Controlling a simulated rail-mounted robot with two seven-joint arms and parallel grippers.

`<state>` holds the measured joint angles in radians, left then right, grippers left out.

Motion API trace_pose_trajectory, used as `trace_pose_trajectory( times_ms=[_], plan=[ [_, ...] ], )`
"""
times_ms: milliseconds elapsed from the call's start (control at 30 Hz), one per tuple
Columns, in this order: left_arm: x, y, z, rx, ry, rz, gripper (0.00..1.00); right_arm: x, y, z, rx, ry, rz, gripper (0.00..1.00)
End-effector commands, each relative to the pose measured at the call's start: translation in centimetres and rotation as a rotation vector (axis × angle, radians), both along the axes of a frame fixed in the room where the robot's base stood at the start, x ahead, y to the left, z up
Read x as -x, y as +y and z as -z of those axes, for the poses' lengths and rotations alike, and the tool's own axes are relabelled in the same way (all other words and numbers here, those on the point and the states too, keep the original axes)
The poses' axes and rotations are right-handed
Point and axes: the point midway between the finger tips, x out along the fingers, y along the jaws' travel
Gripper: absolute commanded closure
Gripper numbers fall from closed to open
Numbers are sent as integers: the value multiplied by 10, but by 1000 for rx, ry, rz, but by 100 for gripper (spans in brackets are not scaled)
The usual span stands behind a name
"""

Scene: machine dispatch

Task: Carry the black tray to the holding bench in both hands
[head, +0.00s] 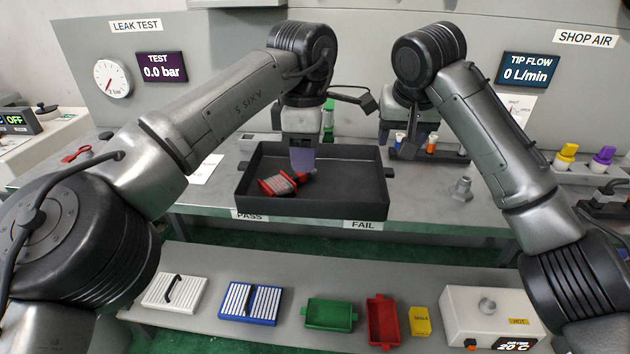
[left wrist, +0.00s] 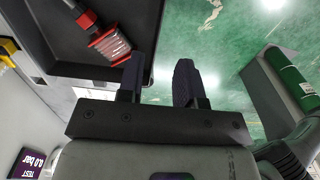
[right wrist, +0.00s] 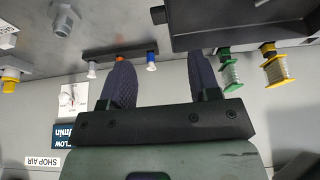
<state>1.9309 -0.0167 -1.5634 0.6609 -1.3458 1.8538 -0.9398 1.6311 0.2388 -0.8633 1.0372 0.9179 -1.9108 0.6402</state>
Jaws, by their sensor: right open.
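The black tray (head: 345,206) sits on the grey bench at the back, with a small lug on each short side. A red part with a clear ribbed body (head: 283,184) lies in its left half; it also shows in the left wrist view (left wrist: 108,45). My left gripper (head: 303,158) hangs over the tray, its fingers parted with nothing seen between them. In the left wrist view the fingers (left wrist: 160,82) are near the tray's edge. My right gripper (head: 408,145) is open and empty to the right of the tray, apart from its lug (right wrist: 158,15). I cannot tell which surface is the holding bench.
PASS and FAIL labels (head: 363,225) mark the bench's front edge. A metal fitting (head: 461,188) stands right of the tray. The lower front bench (head: 225,263) bears a white rack, a blue rack, green (head: 330,314) and red bins, a yellow block and a white heater box.

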Motion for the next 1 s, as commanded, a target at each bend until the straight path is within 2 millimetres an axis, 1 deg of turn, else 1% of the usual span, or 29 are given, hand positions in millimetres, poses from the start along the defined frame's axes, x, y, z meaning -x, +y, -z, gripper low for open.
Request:
trace_pose_trajectory(
  times_ms=[33, 300, 533, 700, 800, 1000],
  plan=[
    [0, 1, 8, 0, 2, 2, 67, -3, -1, 9, 0, 3, 1, 44],
    [1, 0, 57, 0, 3, 2, 67, -21, -3, 53, 0, 3, 2, 44],
    [1, 0, 92, 1, 3, 2, 67, -35, -4, 86, 1, 3, 3, 44],
    [1, 0, 109, 1, 1, 0, 67, -42, -4, 102, 1, 2, 0, 44],
    [1, 0, 116, 2, 1, 0, 67, -44, -4, 108, 0, 2, 1, 44],
    [1, 0, 121, 2, 1, 0, 67, -46, -4, 112, 0, 1, 1, 44]
  ],
)
